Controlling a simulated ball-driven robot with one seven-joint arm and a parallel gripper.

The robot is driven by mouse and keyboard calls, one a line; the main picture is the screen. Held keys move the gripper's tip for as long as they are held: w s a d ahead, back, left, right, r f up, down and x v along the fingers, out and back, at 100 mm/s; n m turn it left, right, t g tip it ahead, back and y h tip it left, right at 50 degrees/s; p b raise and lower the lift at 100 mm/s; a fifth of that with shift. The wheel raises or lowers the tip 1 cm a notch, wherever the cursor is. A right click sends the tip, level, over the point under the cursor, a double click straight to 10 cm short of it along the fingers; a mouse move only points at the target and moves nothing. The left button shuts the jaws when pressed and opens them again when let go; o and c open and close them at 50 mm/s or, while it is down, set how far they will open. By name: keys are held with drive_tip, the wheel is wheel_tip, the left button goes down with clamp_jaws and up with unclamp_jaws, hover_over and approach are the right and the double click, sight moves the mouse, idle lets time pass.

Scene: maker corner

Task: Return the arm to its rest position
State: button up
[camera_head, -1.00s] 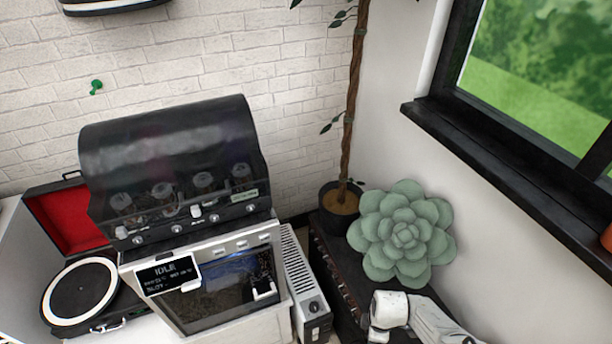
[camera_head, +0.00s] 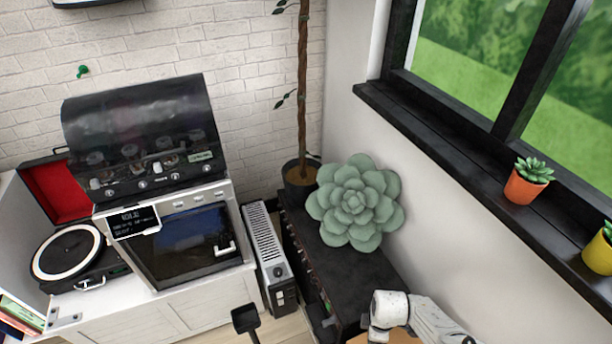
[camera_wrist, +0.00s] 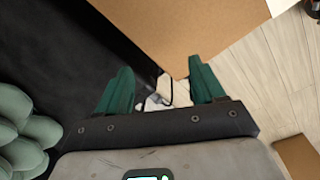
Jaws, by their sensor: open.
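My gripper (camera_wrist: 161,82) shows in the wrist view with its two green fingers spread apart. Nothing is held between them. Part of my white arm (camera_head: 420,316) shows at the bottom right of the head view, in front of the black cabinet; the fingers cannot be made out there. In the wrist view, a black surface (camera_wrist: 60,60) lies on the left of the fingers and a brown board (camera_wrist: 185,28) lies beyond them.
A large green succulent (camera_head: 352,203) sits on the black cabinet (camera_head: 370,268), close to my arm; its leaves also show in the wrist view (camera_wrist: 22,130). A window sill with small pots (camera_head: 524,187) runs along the right.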

drive_tip(key=shift+s+d, duration=0.2)
drive_tip(key=shift+s, duration=0.1)
drive_tip(key=w+a+r+m+t+y+b, duration=0.15)
drive_tip(key=a+t+y, duration=0.4)
drive_tip(key=a, duration=1.85)
drive_tip(key=w+a+r+m+t+b, duration=0.25)
drive_tip(key=w+r+m+t, duration=0.2)
drive_tip(key=r, duration=0.35)
drive_tip(key=s+d+r+m+g+h+b, duration=0.15)
drive_tip(key=s+d+m+h, duration=0.3)
drive_tip(key=d, duration=0.55)
drive_tip(key=s+d+m+g+h+b, duration=0.1)
drive_tip(key=s+d+m+h+b, duration=0.15)
drive_tip(key=d+m, duration=0.45)
drive_tip(key=s+d+r+g, duration=0.1)
drive_tip(key=s+d+g, duration=0.1)
drive_tip(key=s+d, duration=0.3)
drive_tip(key=s+d+r+n+g+y+b, duration=0.1)
drive_tip(key=s+d, duration=0.5)
drive_tip(key=s, duration=0.6)
drive_tip(key=s+d+r+g+b, duration=0.1)
drive_tip(key=s+d+g, duration=0.3)
drive_tip(key=s, duration=0.5)
drive_tip(key=shift+d+r, duration=0.4)
drive_tip(key=shift+d, duration=0.8)
